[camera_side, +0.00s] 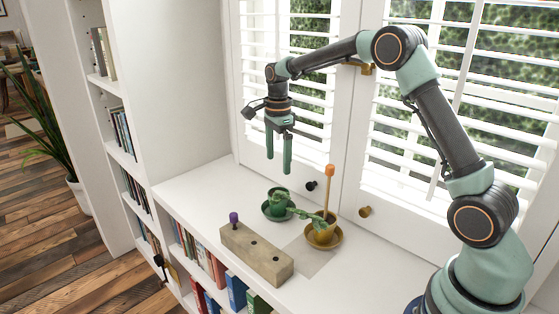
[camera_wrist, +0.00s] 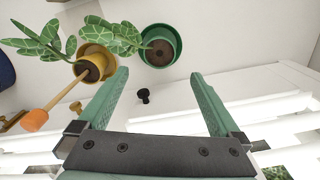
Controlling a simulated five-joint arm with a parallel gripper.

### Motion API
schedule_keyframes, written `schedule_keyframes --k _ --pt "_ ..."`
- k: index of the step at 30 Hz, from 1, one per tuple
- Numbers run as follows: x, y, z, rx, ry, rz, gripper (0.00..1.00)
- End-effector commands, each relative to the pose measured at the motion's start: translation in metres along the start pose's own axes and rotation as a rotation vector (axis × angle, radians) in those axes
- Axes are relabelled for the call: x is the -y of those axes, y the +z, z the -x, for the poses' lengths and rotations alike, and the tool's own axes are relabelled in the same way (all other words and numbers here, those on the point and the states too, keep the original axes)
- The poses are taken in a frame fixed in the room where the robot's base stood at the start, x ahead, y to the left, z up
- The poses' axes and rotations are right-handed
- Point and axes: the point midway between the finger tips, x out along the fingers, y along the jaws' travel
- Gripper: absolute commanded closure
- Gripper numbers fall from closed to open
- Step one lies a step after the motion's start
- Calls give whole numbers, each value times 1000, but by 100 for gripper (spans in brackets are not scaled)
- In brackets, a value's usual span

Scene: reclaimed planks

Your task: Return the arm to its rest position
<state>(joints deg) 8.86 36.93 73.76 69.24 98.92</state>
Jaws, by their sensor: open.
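My gripper (camera_side: 278,165) hangs in the air above the white ledge with its fingers pointing down. In the wrist view its two green fingers (camera_wrist: 158,75) are spread, with nothing between them. My arm is stretched out to the left from its base at the lower right. A green pot (camera_side: 277,201) on a green saucer stands on the ledge below my gripper. A yellow pot (camera_side: 322,235) stands to its right, with a leafy plant (camera_wrist: 110,35) and an orange-tipped stick (camera_side: 330,185) that leans slightly.
A wooden block (camera_side: 256,255) with holes and a purple-topped peg (camera_side: 234,218) lies at the ledge's front. Shuttered windows (camera_side: 460,70) with a black knob (camera_side: 311,185) and a brass knob (camera_side: 365,211) stand behind. A white bookcase (camera_side: 185,80) rises at the left.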

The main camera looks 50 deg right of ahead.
Motion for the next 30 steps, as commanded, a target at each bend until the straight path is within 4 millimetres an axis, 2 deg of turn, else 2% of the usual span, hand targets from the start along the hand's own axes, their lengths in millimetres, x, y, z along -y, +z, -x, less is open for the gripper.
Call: schedule_keyframes --k 5,8,12,18,24,30 --pt "-8 3 18 3 -23 77 0" --pt "-21 6 38 4 -60 208 0" --pt "-49 11 68 -4 -126 452 0" --pt "-95 14 97 -40 -220 804 0" --pt "-143 14 111 -106 -312 1153 0" --pt "-188 12 110 -202 -394 1491 0"
